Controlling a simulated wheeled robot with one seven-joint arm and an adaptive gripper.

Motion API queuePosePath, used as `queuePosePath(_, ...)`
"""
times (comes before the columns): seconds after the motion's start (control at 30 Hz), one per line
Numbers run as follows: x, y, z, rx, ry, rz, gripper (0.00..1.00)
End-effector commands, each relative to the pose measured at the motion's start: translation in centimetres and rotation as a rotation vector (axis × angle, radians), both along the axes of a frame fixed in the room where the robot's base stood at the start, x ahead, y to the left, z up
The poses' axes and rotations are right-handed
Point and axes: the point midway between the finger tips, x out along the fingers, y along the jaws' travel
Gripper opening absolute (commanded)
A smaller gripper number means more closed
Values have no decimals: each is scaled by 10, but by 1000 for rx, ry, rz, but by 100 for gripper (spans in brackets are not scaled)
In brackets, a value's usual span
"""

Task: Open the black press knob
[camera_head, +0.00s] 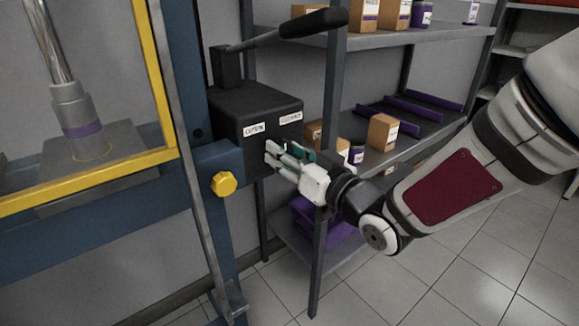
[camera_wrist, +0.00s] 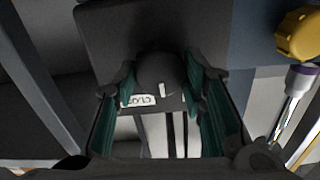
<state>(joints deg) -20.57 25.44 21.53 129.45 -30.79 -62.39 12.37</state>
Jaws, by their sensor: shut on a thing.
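The black press knob (camera_wrist: 160,68) shows in the wrist view as a dark rounded shape on the front of the black pump box (camera_head: 246,105). A small white mark (camera_wrist: 162,90) is on it. My gripper (camera_wrist: 162,85) has its two green-padded fingers on either side of the knob and is shut on it. In the head view, my gripper (camera_head: 280,152) reaches the box's front from the right, and its fingers hide the knob. An open label (camera_head: 254,128) and a closed label (camera_head: 290,117) are on the box above my fingers.
A black lever handle (camera_head: 314,23) extends over the box. A yellow knob (camera_head: 223,184) sits on the blue press frame (camera_head: 218,162) just left of my gripper. A shelf post (camera_head: 328,120) and shelves with boxes (camera_head: 382,132) stand close behind my wrist.

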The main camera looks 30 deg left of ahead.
Motion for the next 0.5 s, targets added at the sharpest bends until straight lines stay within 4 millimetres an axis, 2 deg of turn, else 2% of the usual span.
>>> queuePosePath(0.5,-1,0,-3,-158,-384,0,10)
